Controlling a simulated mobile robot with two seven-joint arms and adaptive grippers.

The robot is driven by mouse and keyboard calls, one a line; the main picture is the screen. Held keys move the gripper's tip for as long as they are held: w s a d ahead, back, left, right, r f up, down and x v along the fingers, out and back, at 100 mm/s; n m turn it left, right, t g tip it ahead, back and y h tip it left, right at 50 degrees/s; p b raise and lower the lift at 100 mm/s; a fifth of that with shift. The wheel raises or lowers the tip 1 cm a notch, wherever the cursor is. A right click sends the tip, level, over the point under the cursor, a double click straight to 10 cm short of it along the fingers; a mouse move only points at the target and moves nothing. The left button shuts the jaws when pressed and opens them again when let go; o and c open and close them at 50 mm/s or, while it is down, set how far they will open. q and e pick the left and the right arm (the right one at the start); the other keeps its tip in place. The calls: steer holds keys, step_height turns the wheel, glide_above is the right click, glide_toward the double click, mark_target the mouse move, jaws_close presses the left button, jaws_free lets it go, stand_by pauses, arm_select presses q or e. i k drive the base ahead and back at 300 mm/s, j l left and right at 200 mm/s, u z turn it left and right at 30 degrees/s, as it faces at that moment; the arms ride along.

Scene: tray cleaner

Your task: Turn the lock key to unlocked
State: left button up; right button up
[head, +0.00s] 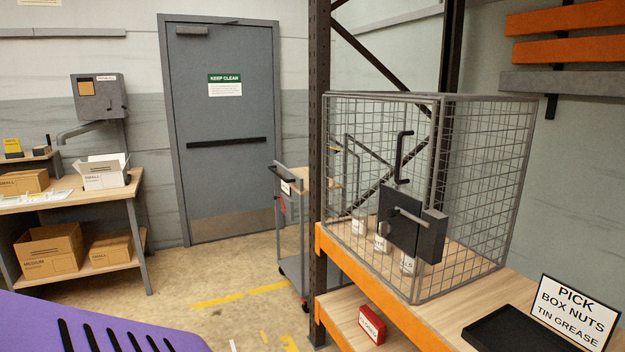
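A wire mesh cage (490,180) stands on the shelf at the right in the head view. A dark lock box (432,238) and plate are mounted on its front. A small light-grey bar (411,217) sticks out at the lock and may be the key; I cannot read its locked or unlocked position. A black upright handle (402,157) is above the lock. The cage door looks closed. Neither of my grippers shows in this view.
Several white containers (381,238) stand inside the cage. A black tray (510,328) and a pick sign (576,312) are at the front right. A red box (371,325) lies on the lower shelf. A dark post (319,150) and a cart (290,240) stand left of the cage.

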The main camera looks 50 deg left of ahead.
mark_target(385, 228)
steer(key=u, duration=1.45)
